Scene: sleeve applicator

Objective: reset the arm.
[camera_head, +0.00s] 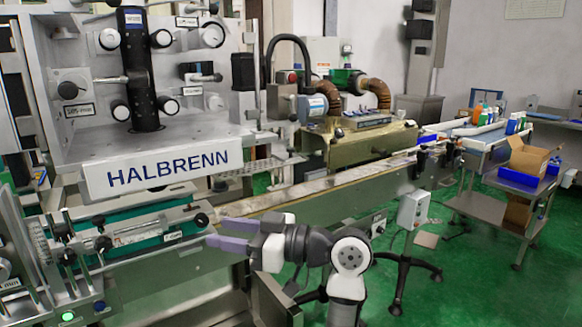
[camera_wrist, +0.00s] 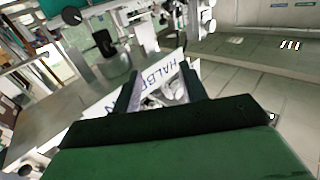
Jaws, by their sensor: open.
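My gripper (camera_head: 222,233) is open and empty in the head view. Its two purple-grey fingers point left, in front of the machine and near the conveyor's left end. My white and dark arm reaches in from the lower middle. In the wrist view my gripper (camera_wrist: 163,95) shows two dark fingers standing apart, with nothing held between them. The white HALBRENN sign (camera_head: 170,170) of the machine is above and left of the gripper in the head view. The sign (camera_wrist: 150,86) lies beyond and partly behind the fingers in the wrist view.
The sleeve machine (camera_head: 215,130) stands close on the left, with rollers and knobs. The conveyor (camera_head: 330,183) runs to the right behind my arm. A grey control box (camera_head: 413,210) stands on a pedestal. Green floor (camera_head: 470,280) is clear at lower right.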

